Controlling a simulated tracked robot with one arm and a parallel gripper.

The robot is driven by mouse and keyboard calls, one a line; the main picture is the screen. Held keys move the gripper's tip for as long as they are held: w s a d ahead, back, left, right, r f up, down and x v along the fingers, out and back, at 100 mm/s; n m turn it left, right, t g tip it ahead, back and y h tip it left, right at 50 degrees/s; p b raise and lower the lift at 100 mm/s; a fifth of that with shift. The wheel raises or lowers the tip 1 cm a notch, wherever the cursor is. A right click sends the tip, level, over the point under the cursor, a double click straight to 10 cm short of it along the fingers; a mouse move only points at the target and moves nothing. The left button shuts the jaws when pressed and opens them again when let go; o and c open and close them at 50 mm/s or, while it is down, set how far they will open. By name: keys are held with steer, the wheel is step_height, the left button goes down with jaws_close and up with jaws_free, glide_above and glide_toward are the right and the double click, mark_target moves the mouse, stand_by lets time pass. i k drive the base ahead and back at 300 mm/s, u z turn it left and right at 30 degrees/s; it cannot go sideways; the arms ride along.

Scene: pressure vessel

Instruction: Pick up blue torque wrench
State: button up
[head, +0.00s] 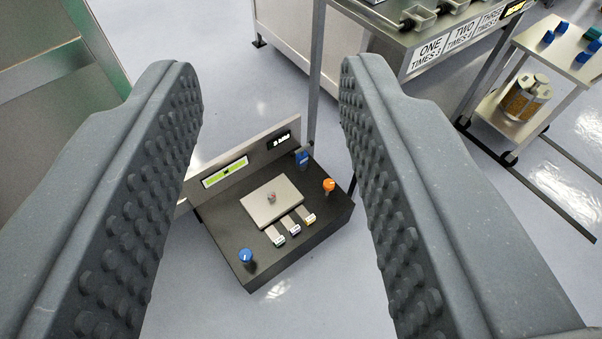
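My gripper (265,75) is open, with its two grey, studded fingers wide apart and nothing between them. Nothing in view is clearly a blue torque wrench. Below and beyond the fingers is a black console (225,237). It bears a blue knob (247,256) at its near left corner and an orange knob (328,185) at its right. A small blue item (302,157) stands at the console's back right; I cannot tell what it is. Several small blue pieces, such as this blue piece (548,38), lie on a cart at the upper right, too small to identify.
The console has a display panel (225,172) and a pale plate (262,205). A metal bench (385,25) labelled ONE, TWO, THREE stands at the top.

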mark_target(302, 156)
steer(key=k, duration=1)
steer(key=z, duration=0.55)
steer(key=i, duration=2.65)
steer(key=u, duration=0.95)
